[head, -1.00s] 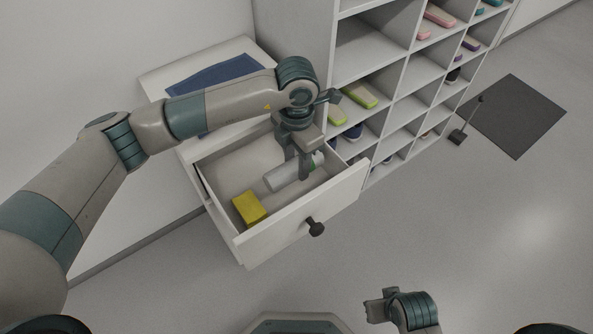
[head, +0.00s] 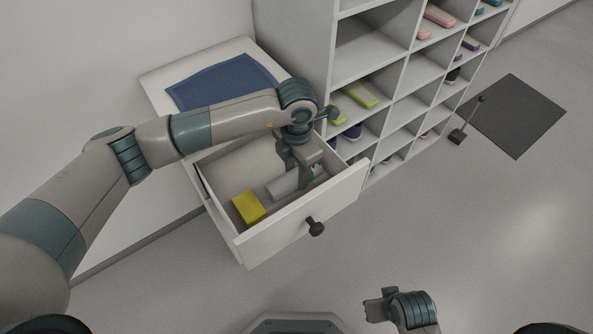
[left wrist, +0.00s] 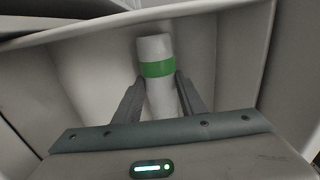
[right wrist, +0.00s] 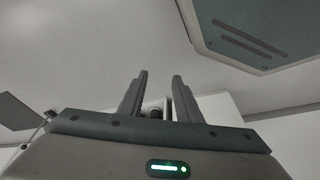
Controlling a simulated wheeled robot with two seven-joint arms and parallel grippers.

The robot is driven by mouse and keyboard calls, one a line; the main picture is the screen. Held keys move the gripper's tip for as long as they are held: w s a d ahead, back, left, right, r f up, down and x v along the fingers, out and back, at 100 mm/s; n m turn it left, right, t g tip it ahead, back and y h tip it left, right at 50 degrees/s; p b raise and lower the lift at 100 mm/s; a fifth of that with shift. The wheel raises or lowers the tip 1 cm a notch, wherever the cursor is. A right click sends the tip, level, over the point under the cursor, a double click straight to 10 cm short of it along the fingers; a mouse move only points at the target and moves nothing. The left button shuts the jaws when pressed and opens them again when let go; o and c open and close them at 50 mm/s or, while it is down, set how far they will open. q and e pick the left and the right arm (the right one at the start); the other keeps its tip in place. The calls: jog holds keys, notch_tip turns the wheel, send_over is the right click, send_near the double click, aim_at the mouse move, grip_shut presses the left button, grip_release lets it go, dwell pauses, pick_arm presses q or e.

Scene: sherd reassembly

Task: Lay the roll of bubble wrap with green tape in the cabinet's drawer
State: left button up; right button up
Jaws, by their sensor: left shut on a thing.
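The roll of bubble wrap (head: 284,186) is a pale cylinder inside the cabinet's open drawer (head: 335,203). Its green tape band (left wrist: 157,68) shows clearly in the left wrist view. My left gripper (head: 306,182) reaches down into the drawer and is shut on the roll, with one finger on each side just below the tape. The roll lies low in the drawer; I cannot tell whether it touches the floor. My right gripper (right wrist: 158,85) is open and empty, away from the drawer near the bottom of the head view.
A yellow block (head: 249,207) lies in the drawer's near left part, left of the roll. A blue cloth (head: 222,82) lies on the cabinet top. A cubby shelf (head: 375,62) with shoes stands close to the right. A dark mat (head: 515,115) lies on the floor.

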aim_at(297, 172)
pick_arm(q)
jog(key=shift+f, duration=0.1)
jog(key=o, duration=1)
pick_arm(e)
jog(key=shift+r, duration=0.5)
jog(key=shift+s+f, duration=0.1)
jog(key=shift+f, duration=0.1)
pick_arm(q)
jog(key=shift+r, duration=0.35)
notch_tip(297, 172, up, 12)
jog(key=shift+f, duration=0.2)
pick_arm(e)
jog(key=shift+s+r, duration=0.1)
jog(key=shift+r, duration=0.2)
